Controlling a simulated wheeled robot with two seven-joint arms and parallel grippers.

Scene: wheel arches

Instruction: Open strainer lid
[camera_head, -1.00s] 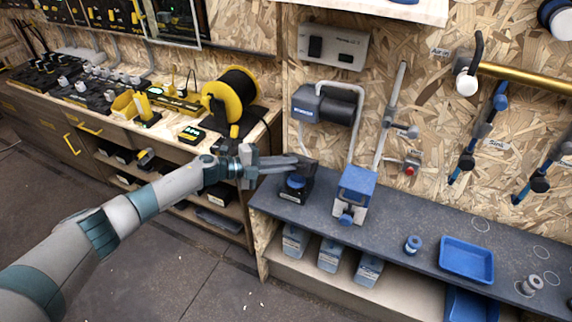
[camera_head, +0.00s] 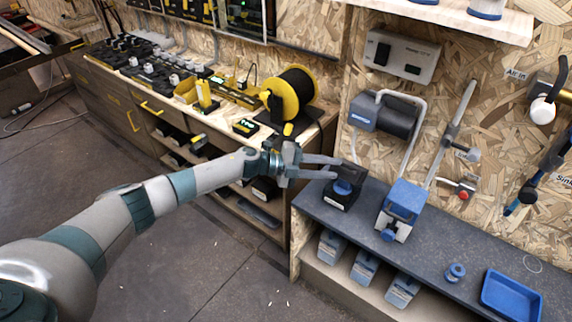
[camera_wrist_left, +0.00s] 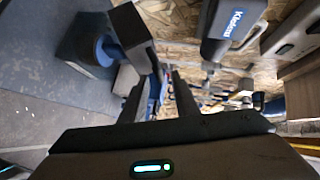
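A small black box with a round blue knob (camera_head: 343,188) stands at the left end of the dark grey shelf, with a dark block (camera_head: 354,174) at its back. A grey unit with a blue top (camera_head: 407,197) and a blue front knob stands right of it. I cannot tell for sure which is the strainer. My left gripper (camera_head: 338,167) is open and empty, its fingertips beside the dark block; contact is unclear. In the left wrist view the fingers (camera_wrist_left: 158,98) are apart, with the blue knob (camera_wrist_left: 105,50) to their upper left. My right gripper is not in view.
A pump (camera_head: 384,115) with a grey hose hangs on the chipboard wall above. A blue tray (camera_head: 512,295) and a small blue part (camera_head: 455,272) lie right on the shelf. A yellow spool (camera_head: 290,95) stands on the workbench at left. Grey-blue containers (camera_head: 364,267) sit under the shelf.

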